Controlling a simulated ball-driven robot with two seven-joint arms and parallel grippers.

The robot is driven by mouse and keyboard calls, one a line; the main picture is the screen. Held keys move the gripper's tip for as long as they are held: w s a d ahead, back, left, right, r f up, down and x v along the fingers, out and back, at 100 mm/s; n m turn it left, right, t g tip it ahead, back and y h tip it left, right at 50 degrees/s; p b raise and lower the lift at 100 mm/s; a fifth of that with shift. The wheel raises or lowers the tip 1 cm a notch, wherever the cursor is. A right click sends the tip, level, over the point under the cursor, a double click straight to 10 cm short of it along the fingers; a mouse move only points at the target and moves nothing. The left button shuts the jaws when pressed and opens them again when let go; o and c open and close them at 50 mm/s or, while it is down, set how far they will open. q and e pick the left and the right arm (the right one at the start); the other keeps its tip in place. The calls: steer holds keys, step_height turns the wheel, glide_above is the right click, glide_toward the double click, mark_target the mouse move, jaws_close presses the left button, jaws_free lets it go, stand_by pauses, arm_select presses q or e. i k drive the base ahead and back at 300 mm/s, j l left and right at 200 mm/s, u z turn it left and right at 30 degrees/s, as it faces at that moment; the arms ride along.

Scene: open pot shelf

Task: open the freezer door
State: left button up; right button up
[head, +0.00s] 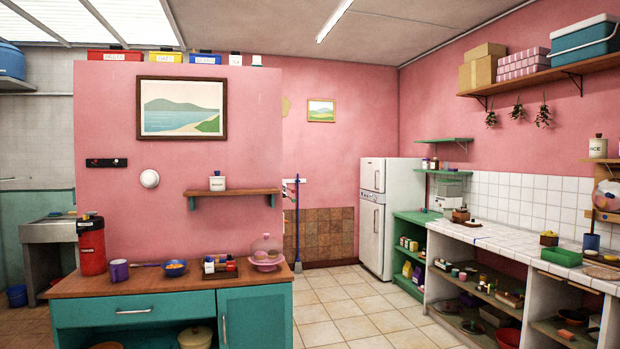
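A white fridge (403,200) stands on the floor at the back of the room, a little right of the middle. Its small upper door, the freezer door (372,175), faces left toward the open floor and looks shut. The taller lower door (371,238) also looks shut, with papers or magnets near its top. A handle seems to run along the freezer door's edge, but it is too small to make out well. Neither of my grippers is in view.
A teal cabinet with a wooden top (180,283) stands at front left, against a pink partition wall (250,130). A tiled counter (500,238) and green shelf (408,250) line the right. Open tiled floor (335,310) lies between, up to the fridge.

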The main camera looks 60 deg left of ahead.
mark_target(373, 169)
steer(key=u, duration=1.55)
steer(key=i+z, duration=0.1)
steer(key=i, duration=8.75)
